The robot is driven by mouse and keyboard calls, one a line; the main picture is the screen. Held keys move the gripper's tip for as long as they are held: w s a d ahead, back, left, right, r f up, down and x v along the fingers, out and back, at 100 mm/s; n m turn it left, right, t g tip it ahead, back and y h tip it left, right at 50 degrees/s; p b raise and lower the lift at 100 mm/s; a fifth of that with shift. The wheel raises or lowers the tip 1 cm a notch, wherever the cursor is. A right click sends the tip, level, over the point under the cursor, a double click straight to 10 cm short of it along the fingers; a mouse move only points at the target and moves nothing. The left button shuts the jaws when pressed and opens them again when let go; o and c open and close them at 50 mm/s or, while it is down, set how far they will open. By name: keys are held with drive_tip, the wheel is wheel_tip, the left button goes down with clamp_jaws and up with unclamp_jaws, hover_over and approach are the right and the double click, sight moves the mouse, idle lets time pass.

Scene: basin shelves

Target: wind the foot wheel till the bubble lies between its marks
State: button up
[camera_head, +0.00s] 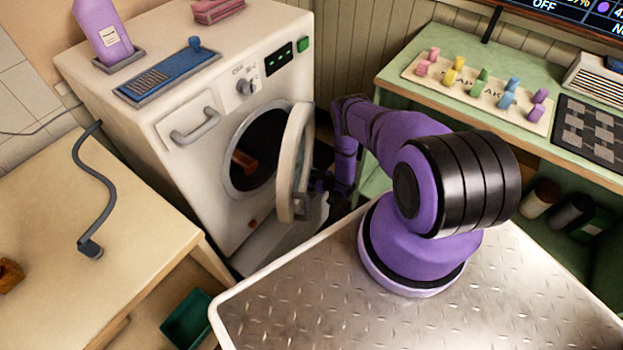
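The white washing machine (208,153) stands at the left centre, its round door (293,163) swung open toward the right. I cannot make out the foot wheel; the machine's lower right front is partly hidden by the open door and my arm. No bubble or pair of marks can be read. My purple arm reaches from its base down behind the right side of the door. The dark end of my gripper (322,185) shows low beside the door's right edge. It is small and partly hidden, so its fingers and any contact cannot be made out.
A brown item (243,161) lies in the drum opening. A blue panel (167,75) and a purple bottle (103,33) are on the machine's top. A wooden table (130,215) with a grey hose is at left; a green bench (392,75) with coloured pegs is at right.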

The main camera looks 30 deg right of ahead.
drive_tip(key=shift+c, duration=0.4)
drive_tip(key=c, duration=0.8)
drive_tip(key=shift+n+g+y, duration=0.3)
drive_tip(key=shift+n+y, duration=0.2)
drive_tip(key=shift+n+g+y, duration=1.5)
drive_tip(key=shift+n+y, duration=0.8)
drive_tip(key=shift+n+g, duration=0.3)
drive_tip(key=o, duration=0.9)
